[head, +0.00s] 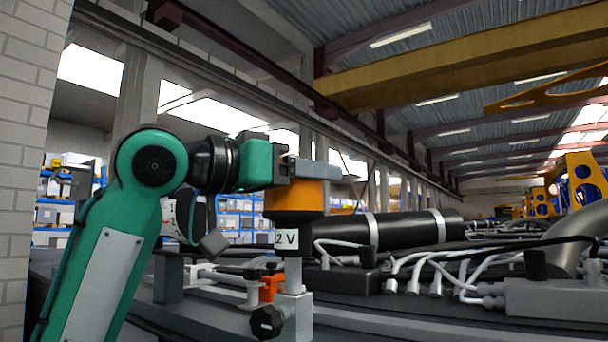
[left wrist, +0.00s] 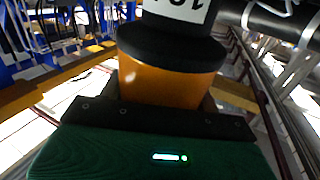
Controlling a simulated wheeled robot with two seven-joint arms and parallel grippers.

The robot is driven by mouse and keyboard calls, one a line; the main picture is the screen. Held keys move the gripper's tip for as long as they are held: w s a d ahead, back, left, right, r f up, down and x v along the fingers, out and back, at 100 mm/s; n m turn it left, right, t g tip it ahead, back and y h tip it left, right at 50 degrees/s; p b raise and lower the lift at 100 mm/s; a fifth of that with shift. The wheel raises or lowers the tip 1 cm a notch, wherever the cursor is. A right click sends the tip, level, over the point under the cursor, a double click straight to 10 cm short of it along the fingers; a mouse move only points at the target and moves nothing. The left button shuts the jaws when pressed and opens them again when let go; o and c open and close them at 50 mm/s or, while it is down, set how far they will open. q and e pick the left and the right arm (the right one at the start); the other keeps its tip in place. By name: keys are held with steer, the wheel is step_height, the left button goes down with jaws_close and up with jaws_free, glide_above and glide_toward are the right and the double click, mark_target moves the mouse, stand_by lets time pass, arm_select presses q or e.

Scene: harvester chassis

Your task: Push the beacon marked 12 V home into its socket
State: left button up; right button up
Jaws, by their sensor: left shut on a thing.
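The beacon (head: 300,197) has an orange body, a black collar and a white label that reads "2 V" in the head view, its left edge cut off. My left gripper (head: 304,172) is shut on the orange body from above. The beacon also shows in the left wrist view (left wrist: 168,82), with the label upside down and partly cut off. It looks upright over a light grey post (head: 293,276) with a black knob at its side. The label meets the post's top; I cannot tell how deep the beacon sits. My right gripper is not in view.
An orange clip (head: 271,287) and grey fittings stand left of the post on the dark chassis. A black cylinder (head: 385,230) with white bands and several white cables (head: 445,268) lie to the right. A grey block (head: 168,277) stands at the left.

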mark_target(299, 208)
arm_select(q)
steer(key=shift+f+b, duration=0.5)
steer(key=shift+f, duration=0.25)
steer(key=shift+f+b, duration=0.9)
steer(key=shift+f, duration=0.4)
steer(key=o, duration=1.3)
steer(key=shift+o, duration=0.4)
steer(key=shift+f, duration=0.1)
steer(key=shift+s+a+b, duration=0.2)
steer(key=shift+a+b, duration=0.15)
steer(key=b+v, duration=0.5)
steer(key=v, duration=0.8)
